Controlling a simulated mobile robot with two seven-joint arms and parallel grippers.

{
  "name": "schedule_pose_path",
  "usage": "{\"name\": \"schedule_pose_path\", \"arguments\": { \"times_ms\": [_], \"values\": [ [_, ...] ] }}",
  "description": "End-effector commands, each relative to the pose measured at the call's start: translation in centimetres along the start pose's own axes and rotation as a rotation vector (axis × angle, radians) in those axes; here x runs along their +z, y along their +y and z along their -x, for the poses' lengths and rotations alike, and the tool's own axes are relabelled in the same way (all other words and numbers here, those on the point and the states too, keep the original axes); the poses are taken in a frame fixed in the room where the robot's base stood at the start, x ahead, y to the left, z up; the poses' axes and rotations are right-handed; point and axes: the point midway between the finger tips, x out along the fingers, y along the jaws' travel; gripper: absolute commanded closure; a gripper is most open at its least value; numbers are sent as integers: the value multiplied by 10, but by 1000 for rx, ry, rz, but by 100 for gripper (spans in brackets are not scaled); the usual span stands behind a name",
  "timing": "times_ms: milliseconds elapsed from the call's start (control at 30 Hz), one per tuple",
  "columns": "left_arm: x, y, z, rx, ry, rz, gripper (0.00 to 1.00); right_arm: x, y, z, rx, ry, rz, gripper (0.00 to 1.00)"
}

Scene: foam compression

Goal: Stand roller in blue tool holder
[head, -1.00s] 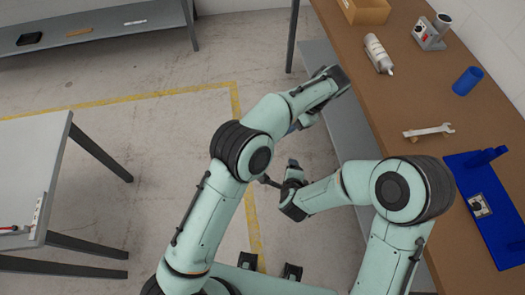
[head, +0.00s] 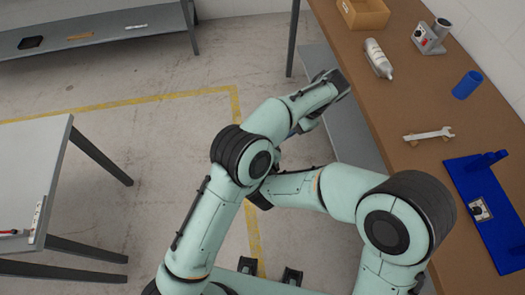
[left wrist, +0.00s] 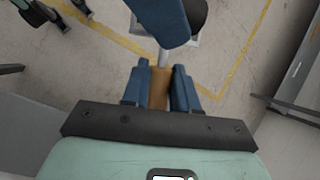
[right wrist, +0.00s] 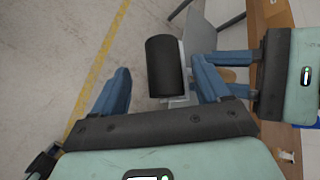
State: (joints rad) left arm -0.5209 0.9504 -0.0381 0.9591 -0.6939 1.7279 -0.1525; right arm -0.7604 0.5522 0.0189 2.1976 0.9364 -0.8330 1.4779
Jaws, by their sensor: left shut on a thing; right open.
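The roller's black cylinder head (right wrist: 165,67) shows in the right wrist view, with a pale metal frame beside it. My left gripper (left wrist: 159,85) is shut on the roller's brown handle (left wrist: 159,92); a metal rod runs from it toward the head. My right gripper (right wrist: 161,66) is open, with its fingers on either side of the roller head; I cannot tell whether they touch it. A blue finger partly covers the head in the left wrist view. In the head view my arms hide the roller. A blue upright cylinder (head: 467,84), apparently the tool holder, stands on the brown bench.
A pale table (head: 35,160) stands at left.

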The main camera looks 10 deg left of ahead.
Motion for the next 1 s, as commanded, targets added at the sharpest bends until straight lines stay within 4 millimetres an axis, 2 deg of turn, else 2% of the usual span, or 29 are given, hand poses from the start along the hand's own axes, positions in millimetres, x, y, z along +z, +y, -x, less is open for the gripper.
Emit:
{"name": "schedule_pose_path", "arguments": {
  "times_ms": [133,400,433,600,633,667,700,767,800,1000],
  "values": [
    [0,0,0,0,0,0,100,-1,0,-11,-1,2,0,24],
    [0,0,0,0,0,0,100,-1,0,-12,-1,1,1,24],
    [0,0,0,0,0,0,100,-1,0,-12,-1,1,1,28],
    [0,0,1,-1,2,1,100,-1,1,-12,3,1,2,83],
    [0,0,1,-1,2,1,100,-1,1,-12,4,1,2,91],
    [0,0,1,-2,3,1,100,-1,2,-12,5,1,3,91],
    [0,0,2,-2,4,1,65,0,2,-12,5,-1,3,97],
    [0,0,2,-1,4,1,46,0,2,-12,5,-1,3,97],
    [0,0,2,-1,4,0,42,0,2,-12,4,-1,3,98],
    [0,0,1,-1,2,0,42,0,0,-12,0,0,2,98]
  ]
}}
